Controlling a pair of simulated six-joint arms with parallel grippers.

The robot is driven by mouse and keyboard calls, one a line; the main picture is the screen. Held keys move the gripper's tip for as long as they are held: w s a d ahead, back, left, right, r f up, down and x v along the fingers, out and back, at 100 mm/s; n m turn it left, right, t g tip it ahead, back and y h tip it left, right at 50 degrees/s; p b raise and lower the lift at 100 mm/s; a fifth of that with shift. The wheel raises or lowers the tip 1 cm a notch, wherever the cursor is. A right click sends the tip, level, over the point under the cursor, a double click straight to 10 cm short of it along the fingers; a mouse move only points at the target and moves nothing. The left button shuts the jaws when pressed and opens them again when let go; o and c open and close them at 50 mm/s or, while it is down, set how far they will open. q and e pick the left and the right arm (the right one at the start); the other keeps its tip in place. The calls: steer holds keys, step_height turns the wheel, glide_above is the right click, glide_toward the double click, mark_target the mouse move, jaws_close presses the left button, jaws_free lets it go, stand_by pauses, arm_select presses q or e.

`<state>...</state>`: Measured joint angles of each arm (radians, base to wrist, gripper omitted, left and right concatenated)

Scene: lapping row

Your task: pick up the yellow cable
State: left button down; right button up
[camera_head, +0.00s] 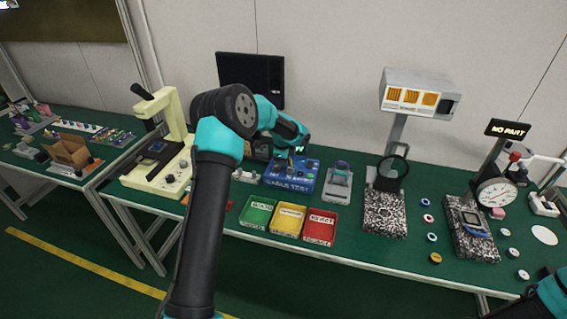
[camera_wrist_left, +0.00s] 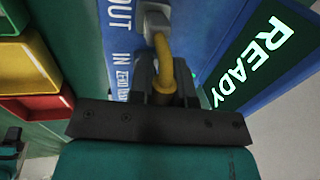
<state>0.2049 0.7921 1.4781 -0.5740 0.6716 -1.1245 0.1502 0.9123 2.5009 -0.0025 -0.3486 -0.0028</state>
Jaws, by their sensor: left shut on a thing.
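The yellow cable (camera_wrist_left: 162,52) shows in the left wrist view as a short bent piece running from a grey plug (camera_wrist_left: 153,20) into my jaws. My left gripper (camera_wrist_left: 167,88) is shut on it, close to the blue tester with IN and OUT labels and a green READY display (camera_wrist_left: 248,62). The plug lies against the blue face; I cannot tell whether it is seated there. In the head view my left arm reaches over the blue cable-test box (camera_head: 290,178), and the cable and jaw tips are hidden.
Green (camera_head: 257,213), yellow (camera_head: 288,220) and red (camera_head: 320,228) trays stand in front of the box. A cream microscope (camera_head: 165,165) stands left. A granite gauge stand (camera_head: 385,212) and a dial gauge (camera_head: 496,192) stand right. Small discs lie between them.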

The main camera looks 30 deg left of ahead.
arm_select(q)
steer(key=shift+r, duration=1.8)
steer(key=s+d+r, duration=0.1)
steer(key=s+d, duration=0.7)
steer(key=s, duration=0.5)
steer(key=shift+s+d+r, duration=0.2)
steer(key=shift+s, duration=0.1)
